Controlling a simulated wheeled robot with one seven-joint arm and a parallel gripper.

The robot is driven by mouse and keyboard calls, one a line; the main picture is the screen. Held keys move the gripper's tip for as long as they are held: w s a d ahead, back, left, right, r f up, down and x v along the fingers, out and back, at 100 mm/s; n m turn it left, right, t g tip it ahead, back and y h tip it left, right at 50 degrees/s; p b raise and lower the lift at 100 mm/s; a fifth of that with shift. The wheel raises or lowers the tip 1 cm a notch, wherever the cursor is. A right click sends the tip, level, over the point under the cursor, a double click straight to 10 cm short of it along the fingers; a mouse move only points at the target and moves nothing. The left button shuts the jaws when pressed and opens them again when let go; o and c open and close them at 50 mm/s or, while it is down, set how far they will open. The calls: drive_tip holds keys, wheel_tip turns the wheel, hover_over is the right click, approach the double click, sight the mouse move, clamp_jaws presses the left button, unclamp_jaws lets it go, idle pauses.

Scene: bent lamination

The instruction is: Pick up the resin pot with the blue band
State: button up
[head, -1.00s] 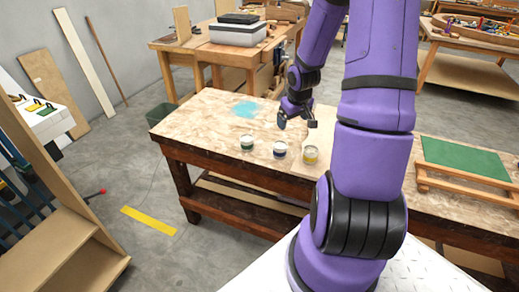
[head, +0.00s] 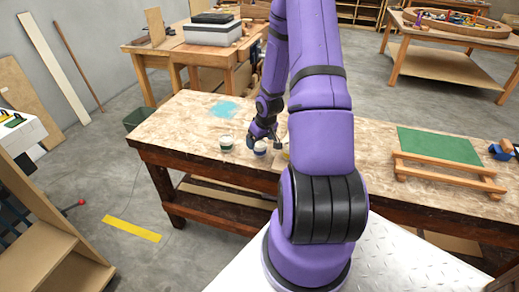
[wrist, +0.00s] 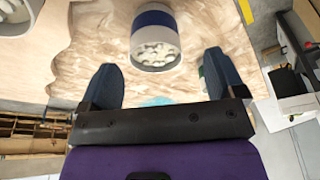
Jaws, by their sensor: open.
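The resin pot with the blue band (head: 260,148) stands on the worktable (head: 180,128), in the middle of a row of three pots. In the wrist view the blue-banded pot (wrist: 154,36) is pale and round, with whitish contents in its open end. My gripper (wrist: 160,78) is open, its dark fingers spread to either side of the pot's line. The pot appears beyond the fingertips and untouched. In the head view my gripper (head: 263,134) is just above and behind the pot.
The green-banded pot (head: 226,145) stands to the left. The third pot (head: 286,152) is mostly hidden by my arm at the right. A pale pot (wrist: 15,14) shows at the wrist view's upper left.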

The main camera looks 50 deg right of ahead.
sight(259, 143)
drive_tip(key=shift+d+x, duration=0.15)
drive_tip(key=shift+x, duration=1.1)
drive_tip(key=shift+d+x, duration=0.1)
drive_tip(key=shift+x, duration=1.15)
drive_tip(key=shift+s, duration=0.1)
drive_tip(key=c, duration=1)
drive_tip(key=shift+c, duration=0.2)
drive_tip(key=shift+r, duration=0.2)
